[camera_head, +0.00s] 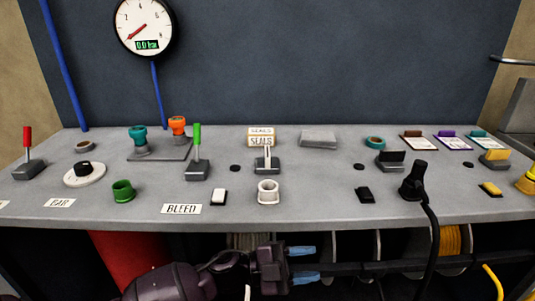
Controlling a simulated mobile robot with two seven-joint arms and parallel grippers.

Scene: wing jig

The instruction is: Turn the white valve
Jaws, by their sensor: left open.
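A white, round, hollow fitting (268,192) stands upright at the front middle of the grey bench top; it is the white piece most like a valve, but I cannot tell for sure. My left gripper (303,264) has blue fingertips held apart, with nothing between them. It is in front of and below the bench's front edge, slightly right of the white fitting and not touching it. My right gripper is not in view.
The grey bench (330,213) also carries a white-handled lever (267,158), a green cup (122,191), teal (138,138) and orange (178,125) knobs, and a black plug (413,182) with a hanging cable. Cable reels (452,241) sit below. A gauge (145,24) reads near zero.

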